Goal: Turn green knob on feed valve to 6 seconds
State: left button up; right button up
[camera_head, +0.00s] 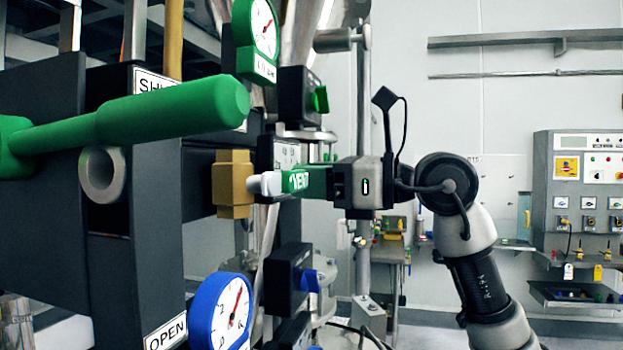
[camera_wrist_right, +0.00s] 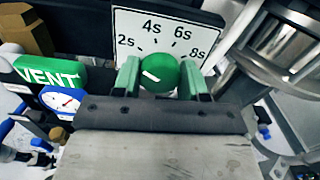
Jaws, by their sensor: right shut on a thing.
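The green knob (camera_wrist_right: 160,74) shows in the right wrist view, in front of a white dial plate (camera_wrist_right: 130,24) marked 2s, 4s, 6s and 8s. A short white mark on the knob slants up to the left, toward the 2s side. My right gripper (camera_wrist_right: 159,70) is shut on the knob, with one green finger on each side. In the head view my right gripper (camera_head: 313,182) reaches in from the right at the valve panel. The knob is hidden there behind the fingers. My left gripper is out of view.
A green VENT handle (camera_wrist_right: 48,72) and a blue gauge (camera_wrist_right: 62,102) lie left of the knob. In the head view a large green lever (camera_head: 160,115) juts across the left, with a green gauge (camera_head: 262,28) above. A metal cylinder (camera_wrist_right: 280,45) stands close right of the dial.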

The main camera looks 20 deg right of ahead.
jog(key=shift+m, duration=0.3)
jog(key=m+b, duration=0.2)
jog(key=m, duration=1.3)
jog(key=shift+w+d, duration=0.1)
dwell(0.3)
jog(key=o, duration=0.9)
jog(key=shift+f, duration=0.1)
